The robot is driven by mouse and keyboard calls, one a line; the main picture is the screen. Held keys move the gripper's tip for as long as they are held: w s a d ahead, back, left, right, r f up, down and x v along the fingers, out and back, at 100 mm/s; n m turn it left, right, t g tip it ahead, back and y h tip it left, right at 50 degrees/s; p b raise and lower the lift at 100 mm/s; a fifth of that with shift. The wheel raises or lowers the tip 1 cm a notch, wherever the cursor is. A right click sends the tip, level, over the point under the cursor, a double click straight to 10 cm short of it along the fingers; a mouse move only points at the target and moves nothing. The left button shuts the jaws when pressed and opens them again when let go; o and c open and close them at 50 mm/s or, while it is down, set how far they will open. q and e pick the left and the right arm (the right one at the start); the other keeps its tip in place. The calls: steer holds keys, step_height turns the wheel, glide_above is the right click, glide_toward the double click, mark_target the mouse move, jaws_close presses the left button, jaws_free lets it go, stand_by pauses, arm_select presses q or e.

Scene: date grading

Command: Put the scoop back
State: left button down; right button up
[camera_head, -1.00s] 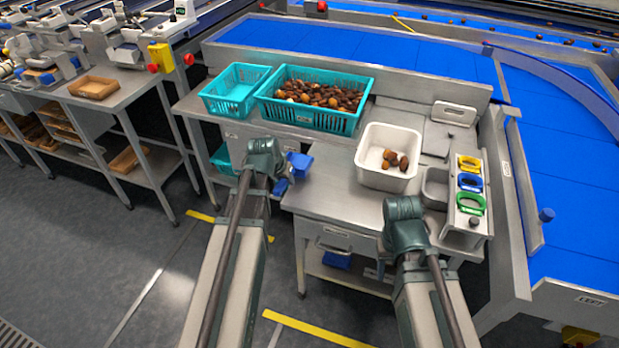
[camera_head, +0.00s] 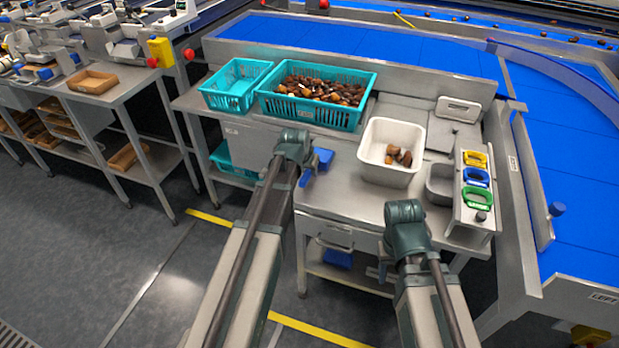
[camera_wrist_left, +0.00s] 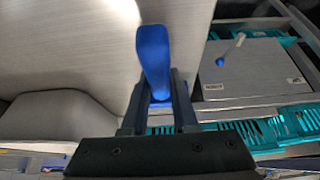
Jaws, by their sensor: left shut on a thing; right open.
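My left gripper (camera_head: 304,170) is shut on the blue scoop (camera_head: 320,160), held near the front left edge of the steel worktable (camera_head: 345,200). In the left wrist view, the scoop's blue handle (camera_wrist_left: 153,55) stands between the two fingers (camera_wrist_left: 158,98). The arm hides part of the scoop in the head view. My right gripper (camera_head: 386,262) is open and low at the table's front, mostly hidden by its own wrist. A white tub (camera_head: 375,172) holding several dates stands on the table, right of the scoop and apart from it.
A teal crate full of dates (camera_head: 300,108) and an emptier teal crate (camera_head: 215,100) stand at the back. The table front between scoop and right arm is clear.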

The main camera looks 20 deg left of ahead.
arm_select(q)
steer(key=shift+f, duration=0.3)
arm_select(e)
steer(key=shift+f, duration=0.25)
arm_select(q)
steer(key=shift+f, duration=0.2)
steer(key=c, duration=0.7)
jaws_free()
steer(key=shift+r, duration=0.1)
arm_select(e)
steer(key=shift+f, duration=0.15)
arm_select(q)
steer(key=shift+r, duration=0.1)
